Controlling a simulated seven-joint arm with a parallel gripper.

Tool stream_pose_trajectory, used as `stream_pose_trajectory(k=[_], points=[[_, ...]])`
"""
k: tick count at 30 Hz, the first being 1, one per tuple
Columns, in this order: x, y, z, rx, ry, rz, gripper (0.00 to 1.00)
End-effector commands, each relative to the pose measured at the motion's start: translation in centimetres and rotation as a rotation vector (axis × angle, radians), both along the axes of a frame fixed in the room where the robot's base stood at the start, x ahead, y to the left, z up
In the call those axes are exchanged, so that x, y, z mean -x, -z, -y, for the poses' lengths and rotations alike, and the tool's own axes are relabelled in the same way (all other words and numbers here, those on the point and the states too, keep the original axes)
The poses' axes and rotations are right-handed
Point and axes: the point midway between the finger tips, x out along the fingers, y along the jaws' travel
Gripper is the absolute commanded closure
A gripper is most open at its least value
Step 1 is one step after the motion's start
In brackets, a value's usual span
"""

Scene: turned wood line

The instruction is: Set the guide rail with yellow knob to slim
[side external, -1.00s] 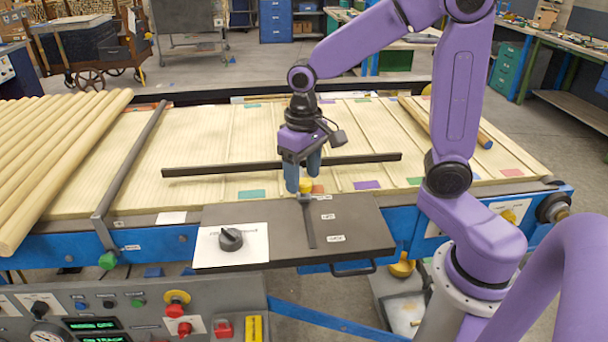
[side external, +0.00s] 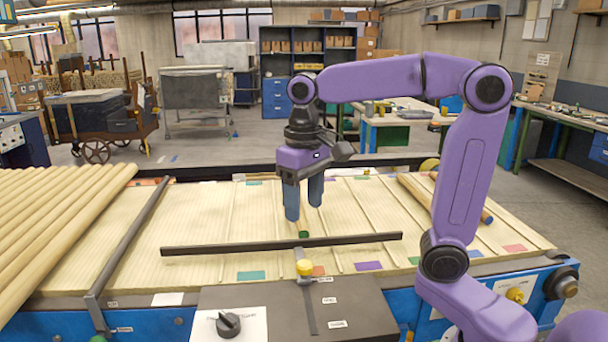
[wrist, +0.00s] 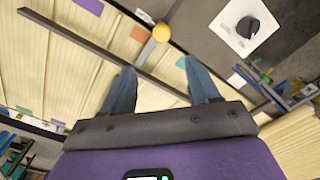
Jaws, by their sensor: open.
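The guide rail (side external: 215,249) is a long dark bar lying across the pale slatted bed. Its yellow knob (side external: 304,267) sits at the far end of a slot in the dark plate (side external: 265,298), close to the farthest of the small white labels (side external: 323,279). The label words are too small to read. My gripper (side external: 304,214) is open and empty, raised above the bed beyond the rail, clear of the knob. In the wrist view my gripper (wrist: 157,66) shows both fingers spread, with the yellow knob (wrist: 161,33) ahead of them and the rail (wrist: 95,52) crossing the picture.
A black rotary knob (side external: 228,323) on a white plate is left of the slot. Another dark bar (side external: 130,240) crosses the bed at left, beside stacked wooden dowels (side external: 60,215). More dowels (side external: 440,200) lie at right. Coloured patches mark the bed.

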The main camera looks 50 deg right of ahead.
Motion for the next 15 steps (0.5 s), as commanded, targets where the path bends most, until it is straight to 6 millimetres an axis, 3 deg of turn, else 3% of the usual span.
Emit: stream_pose_trajectory(k=[6,15], points=[[-0.1,-3.5,0.0,-0.001,0.0,0.004,0.4],[0.0,-5.0,0.0,0.0,0.001,0.001,0.4]])
